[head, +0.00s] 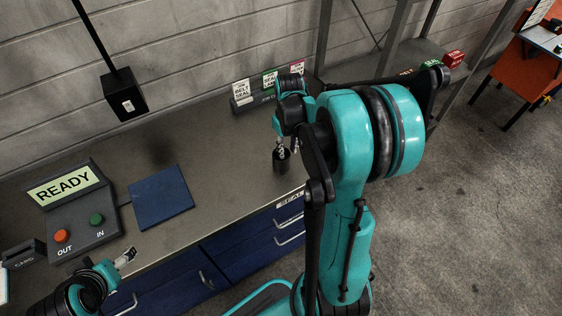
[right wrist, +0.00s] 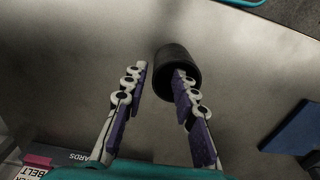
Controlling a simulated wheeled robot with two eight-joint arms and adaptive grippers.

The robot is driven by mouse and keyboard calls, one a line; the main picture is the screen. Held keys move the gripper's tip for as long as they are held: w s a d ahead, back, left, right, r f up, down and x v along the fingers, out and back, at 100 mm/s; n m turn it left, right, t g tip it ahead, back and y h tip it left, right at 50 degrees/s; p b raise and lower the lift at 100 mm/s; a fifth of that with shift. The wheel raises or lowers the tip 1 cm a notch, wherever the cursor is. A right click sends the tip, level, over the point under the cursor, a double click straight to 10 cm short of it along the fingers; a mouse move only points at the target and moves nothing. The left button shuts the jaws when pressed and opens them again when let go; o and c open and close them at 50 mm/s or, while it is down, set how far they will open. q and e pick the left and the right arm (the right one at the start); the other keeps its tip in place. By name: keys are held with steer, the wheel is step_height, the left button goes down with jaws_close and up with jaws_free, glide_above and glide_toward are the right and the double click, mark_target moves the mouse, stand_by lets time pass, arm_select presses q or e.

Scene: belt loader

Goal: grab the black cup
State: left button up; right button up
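The black cup (head: 281,163) stands on the grey workbench near its front edge, below my right gripper (head: 287,148). In the right wrist view the cup (right wrist: 172,62) is a dark cylinder at the fingertips. My right gripper (right wrist: 160,70) is open there, with a gap between its purple-padded fingers. The right finger overlaps the cup's side; the left finger stands apart from it. I cannot tell whether the right finger touches the cup. My left gripper (head: 126,257) is at the lower left, over the bench's front edge, and its finger gap is unclear.
A control box with a READY sign (head: 64,186) and orange and green buttons stands on the left of the bench. A dark blue mat (head: 161,197) lies beside it. A labelled rack (head: 243,102) stands behind the right gripper. The bench between mat and cup is clear.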

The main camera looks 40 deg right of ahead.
steer(key=f, duration=0.1)
steer(key=f+b, duration=0.1)
steer(key=f, duration=0.1)
steer(key=f+b, duration=0.1)
steer(key=f, duration=0.1)
steer(key=shift+w+d+f, duration=0.1)
steer(key=shift+w+d, duration=0.05)
steer(key=shift+d, duration=0.1)
jaws_close()
steer(key=shift+r, duration=0.25)
